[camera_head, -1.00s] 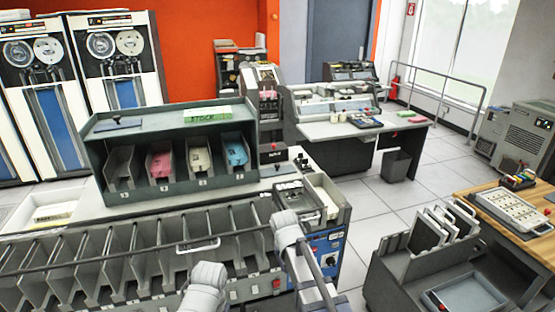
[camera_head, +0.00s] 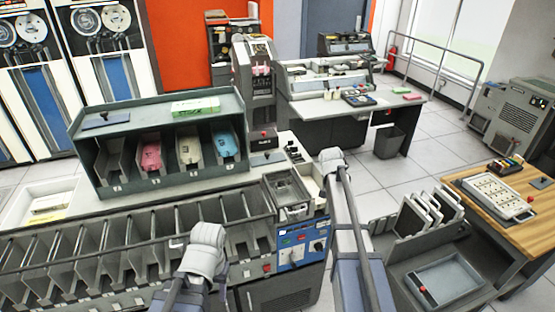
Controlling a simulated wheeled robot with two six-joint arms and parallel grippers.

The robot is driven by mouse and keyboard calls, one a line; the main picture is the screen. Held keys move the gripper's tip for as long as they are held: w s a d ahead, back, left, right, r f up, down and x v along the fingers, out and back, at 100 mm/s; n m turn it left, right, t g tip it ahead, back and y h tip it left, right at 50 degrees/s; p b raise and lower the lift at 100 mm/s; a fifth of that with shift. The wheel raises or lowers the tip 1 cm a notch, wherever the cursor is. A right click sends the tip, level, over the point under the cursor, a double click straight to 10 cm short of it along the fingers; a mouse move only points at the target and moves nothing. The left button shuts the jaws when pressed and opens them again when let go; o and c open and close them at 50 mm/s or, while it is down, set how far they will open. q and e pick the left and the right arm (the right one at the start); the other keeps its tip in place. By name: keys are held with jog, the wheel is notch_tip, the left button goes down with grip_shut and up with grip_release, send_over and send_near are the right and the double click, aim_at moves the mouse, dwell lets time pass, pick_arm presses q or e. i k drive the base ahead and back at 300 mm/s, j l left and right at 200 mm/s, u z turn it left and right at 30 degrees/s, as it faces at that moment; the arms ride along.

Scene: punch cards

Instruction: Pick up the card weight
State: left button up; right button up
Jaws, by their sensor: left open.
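A small dark flat plate with a black knob (camera_head: 104,118), which looks like the card weight, lies on top of the grey card rack (camera_head: 85,150), near its left end. My left arm reaches in at bottom centre, in front of the sorter pockets. My left gripper (camera_head: 213,268) is largely hidden by its own pale arm links; it is open and well below and right of the plate, apart from it. My right arm rises right of the sorter's blue panel; its gripper does not show.
Pink, cream and blue card decks (camera_head: 189,149) stand in the rack's slots. A row of sorter pockets (camera_head: 115,255) fills the lower left. A wooden table (camera_head: 465,190) and grey trolley (camera_head: 400,265) stand at right. Open floor lies between the machines.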

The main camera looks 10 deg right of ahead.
aim_at(268, 158)
jog(key=i+l, duration=0.3)
jog(key=l, duration=0.2)
jog(key=i+l, duration=0.3)
jog(key=l, duration=0.15)
jog(key=i+l, duration=0.3)
jog(key=l, duration=0.2)
jog(key=u, duration=1.2)
